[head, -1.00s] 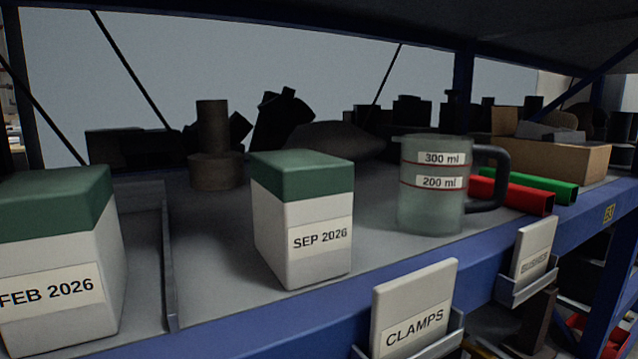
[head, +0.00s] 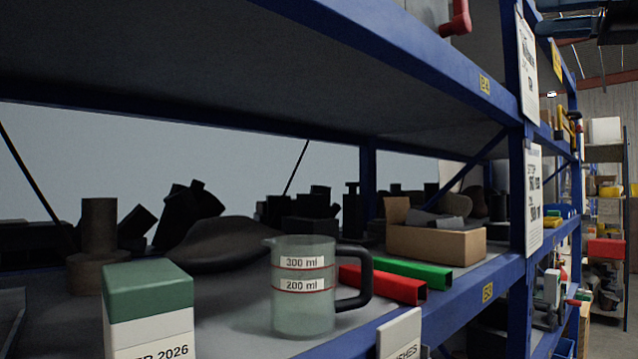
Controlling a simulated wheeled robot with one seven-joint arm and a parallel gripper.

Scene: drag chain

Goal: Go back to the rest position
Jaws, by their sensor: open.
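My gripper is not clearly visible in the head view. A dark shape (head: 598,28) at the top right corner may be part of my arm, but I cannot tell. A white box with a green lid (head: 148,308) stands on the shelf at the lower left, its label partly cut off. A clear measuring jug (head: 303,312) marked 300 ml and 200 ml, with a black handle, stands upright to the right of it. Nothing is seen touching either one.
A red tube (head: 385,285) and a green tube (head: 420,273) lie right of the jug, before an open cardboard box (head: 440,244). Dark parts fill the shelf's back. A blue rack post (head: 518,200) stands at right, with an aisle beyond.

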